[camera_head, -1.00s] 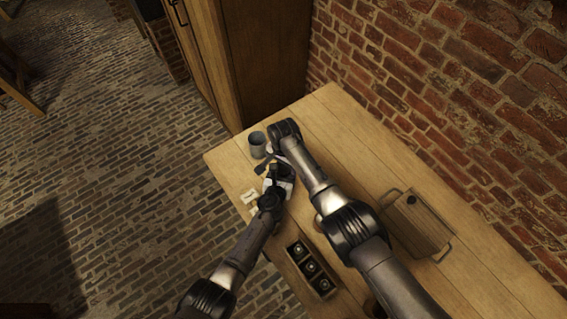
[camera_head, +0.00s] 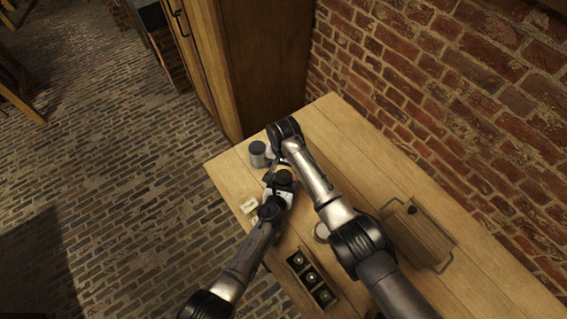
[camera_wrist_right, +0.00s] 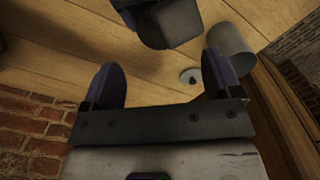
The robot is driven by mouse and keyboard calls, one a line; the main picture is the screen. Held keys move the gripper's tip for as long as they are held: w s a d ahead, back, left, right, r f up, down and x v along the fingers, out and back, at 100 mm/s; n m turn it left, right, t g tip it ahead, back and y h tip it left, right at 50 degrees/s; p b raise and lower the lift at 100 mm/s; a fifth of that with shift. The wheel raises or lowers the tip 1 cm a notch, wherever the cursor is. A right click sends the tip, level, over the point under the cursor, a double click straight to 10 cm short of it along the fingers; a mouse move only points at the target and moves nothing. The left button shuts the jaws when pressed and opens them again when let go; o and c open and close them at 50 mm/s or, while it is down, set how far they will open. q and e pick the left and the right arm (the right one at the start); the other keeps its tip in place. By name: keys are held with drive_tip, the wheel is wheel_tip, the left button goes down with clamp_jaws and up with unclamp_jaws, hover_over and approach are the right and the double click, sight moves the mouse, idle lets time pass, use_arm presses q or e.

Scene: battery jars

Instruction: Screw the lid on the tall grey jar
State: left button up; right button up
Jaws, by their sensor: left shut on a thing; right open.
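A grey cylindrical jar (camera_head: 258,154) stands upright near the far left corner of the table. It also shows in the right wrist view (camera_wrist_right: 230,52), beyond my right gripper's right finger. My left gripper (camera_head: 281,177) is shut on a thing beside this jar. A grey surface (camera_wrist_right: 181,21) shows at the left gripper in the right wrist view; I cannot tell its full shape. A pale disc with a dark knob (camera_wrist_right: 190,76), like a lid, lies on the wood. My right gripper (camera_wrist_right: 164,86) is open, with nothing between its fingers; the arm hides it in the head view.
A dark tray (camera_head: 311,276) with round things in it lies near the front edge. Small pale pieces (camera_head: 249,206) lie near the left edge. A wooden board with handles (camera_head: 420,238) lies right of my right arm. A brick wall (camera_head: 450,90) borders the table.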

sight(283, 176)
drive_tip(key=shift+r+n, duration=0.35)
drive_tip(key=shift+n, duration=0.15)
drive_tip(key=shift+f, duration=4)
drive_tip(key=shift+c, duration=0.3)
drive_tip(key=c, duration=0.9)
drive_tip(key=o, duration=1)
drive_tip(key=shift+o, duration=0.2)
